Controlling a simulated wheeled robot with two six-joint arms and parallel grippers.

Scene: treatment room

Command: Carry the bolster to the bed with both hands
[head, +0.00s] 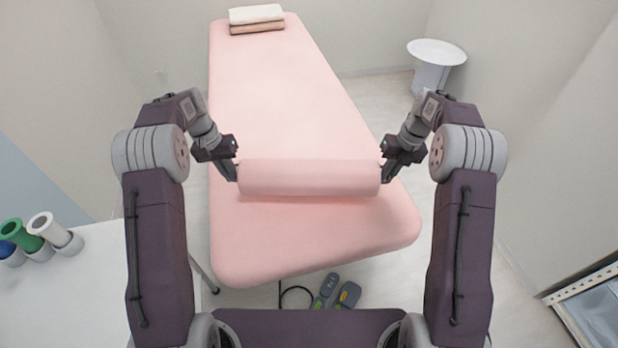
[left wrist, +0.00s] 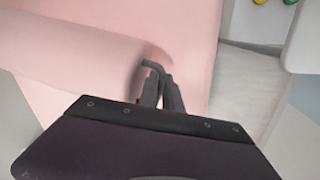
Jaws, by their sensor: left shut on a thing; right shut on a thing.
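The pink bolster (head: 310,177) lies level across the near half of the pink bed (head: 285,85) in the head view. Whether it rests on the bed or hangs just above it I cannot tell. My left gripper (head: 235,171) is shut on its left end. My right gripper (head: 383,171) is shut on its right end. In the left wrist view the bolster (left wrist: 65,62) runs off to the left, and my left gripper (left wrist: 160,85) is at its end, with the bed (left wrist: 185,22) beneath.
Folded towels (head: 257,18) lie at the bed's far end. A round white bin or stool (head: 436,62) stands at the back right. A white table (head: 75,290) with several coloured rolls (head: 35,235) is at left. Foot pedals (head: 335,292) lie on the floor below the bed's near end.

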